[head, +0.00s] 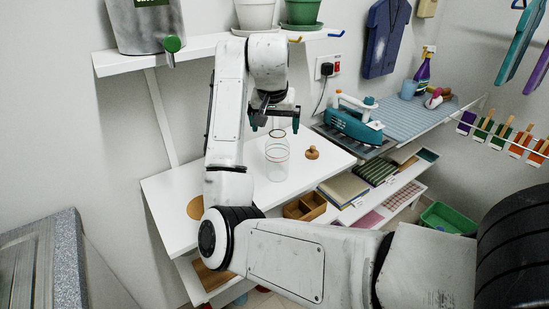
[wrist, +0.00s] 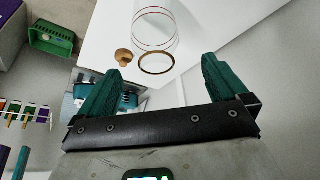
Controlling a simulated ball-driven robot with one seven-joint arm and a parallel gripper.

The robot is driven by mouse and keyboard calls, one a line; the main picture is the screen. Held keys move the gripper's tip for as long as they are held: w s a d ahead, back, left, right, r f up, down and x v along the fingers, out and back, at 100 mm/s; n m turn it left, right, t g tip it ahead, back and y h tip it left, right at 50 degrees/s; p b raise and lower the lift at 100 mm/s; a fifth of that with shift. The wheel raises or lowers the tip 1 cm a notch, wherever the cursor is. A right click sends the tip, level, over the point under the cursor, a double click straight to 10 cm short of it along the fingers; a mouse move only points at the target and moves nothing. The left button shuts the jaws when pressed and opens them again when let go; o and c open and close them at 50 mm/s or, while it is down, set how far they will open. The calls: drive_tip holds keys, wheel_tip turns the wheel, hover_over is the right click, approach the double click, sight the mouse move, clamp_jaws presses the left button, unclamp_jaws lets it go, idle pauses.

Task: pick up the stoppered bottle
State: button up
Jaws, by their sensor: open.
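A clear glass vessel (head: 277,160) with thin ring lines and a dark ring at its top stands upright on the white table. In the wrist view the glass vessel (wrist: 158,28) shows just beyond the fingertips, its brown ring between them. A wooden knobbed stopper (head: 312,153) sits on the table to its right, apart from it; it also shows in the wrist view (wrist: 123,57). I see no stopper in the glass. My gripper (head: 274,121) is open and empty, with teal fingers above the vessel; it also shows in the wrist view (wrist: 164,72).
A teal appliance (head: 352,126) stands on a dark grate to the right. A round wooden disc (head: 195,208) lies at the table's left. A wall shelf (head: 200,48) with a metal canister (head: 145,25) and pots hangs above. The table around the stopper is clear.

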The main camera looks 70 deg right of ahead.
sight(277, 138)
drive_tip(key=shift+x, duration=0.75)
drive_tip(key=shift+s+x, duration=0.15)
drive_tip(key=shift+x, duration=1.2)
drive_tip(key=shift+s+x, duration=0.1)
drive_tip(key=shift+x, duration=1.2)
drive_tip(key=shift+d, duration=0.15)
drive_tip(key=c, duration=1.8)
drive_tip(key=shift+w+p, duration=0.1)
drive_tip(key=shift+p, duration=0.2)
clamp_jaws()
drive_tip(key=shift+r, duration=0.15)
